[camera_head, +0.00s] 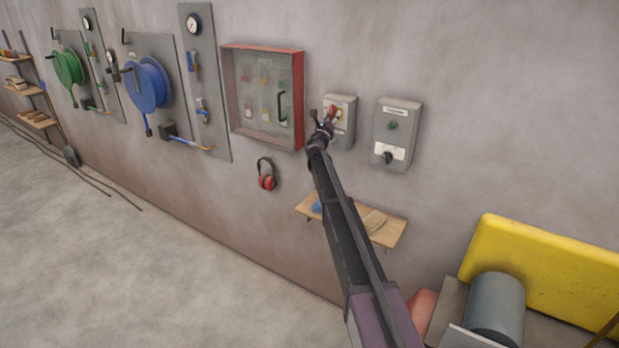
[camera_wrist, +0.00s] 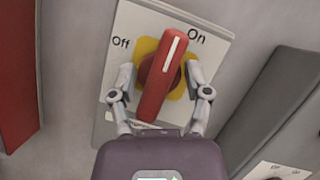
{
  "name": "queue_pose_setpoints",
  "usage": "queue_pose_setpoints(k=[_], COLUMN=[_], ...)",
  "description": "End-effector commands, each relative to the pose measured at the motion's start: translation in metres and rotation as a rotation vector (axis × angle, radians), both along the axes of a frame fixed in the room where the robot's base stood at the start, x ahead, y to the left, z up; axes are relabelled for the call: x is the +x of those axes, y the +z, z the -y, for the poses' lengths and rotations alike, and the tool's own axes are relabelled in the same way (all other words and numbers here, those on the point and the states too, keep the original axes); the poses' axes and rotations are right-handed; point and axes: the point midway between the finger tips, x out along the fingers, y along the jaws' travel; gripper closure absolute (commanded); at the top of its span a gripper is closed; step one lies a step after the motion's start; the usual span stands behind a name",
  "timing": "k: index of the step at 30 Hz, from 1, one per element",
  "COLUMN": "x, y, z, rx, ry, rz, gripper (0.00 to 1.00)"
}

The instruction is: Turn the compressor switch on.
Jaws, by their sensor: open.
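A rotary switch with a red handle (camera_wrist: 158,88) sits on a yellow backing (camera_wrist: 147,47) on a white plate (camera_wrist: 118,72) marked Off and On. The handle's white line points up and right, nearer to On than to Off. My gripper (camera_wrist: 160,78) is open, with one finger on each side of the handle; I cannot tell whether they touch it. In the head view my gripper (camera_head: 321,127) is at this grey switch box (camera_head: 344,128) on the wall and partly covers it. No label in view names the compressor.
A red-framed cabinet (camera_head: 303,103) is to the left. Red ear muffs (camera_head: 266,174) and a small wooden shelf (camera_head: 390,232) are below. A yellow panel (camera_head: 545,268) stands at lower right.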

Motion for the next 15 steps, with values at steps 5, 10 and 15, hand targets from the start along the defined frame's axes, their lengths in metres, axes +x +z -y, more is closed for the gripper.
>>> queue_pose_setpoints(k=[5, 10, 15], x=[-0.0009, -0.0009, -0.0005], y=[0.0017, 0.0018, 0.0017], z=[0.0002, 0.0002, 0.0004], rx=[-0.112, -0.212, -0.304], ry=[0.0, 0.0, 0.001], rz=[-0.081, -0.154, -0.221], gripper=[0.37, 0.37, 0.37])
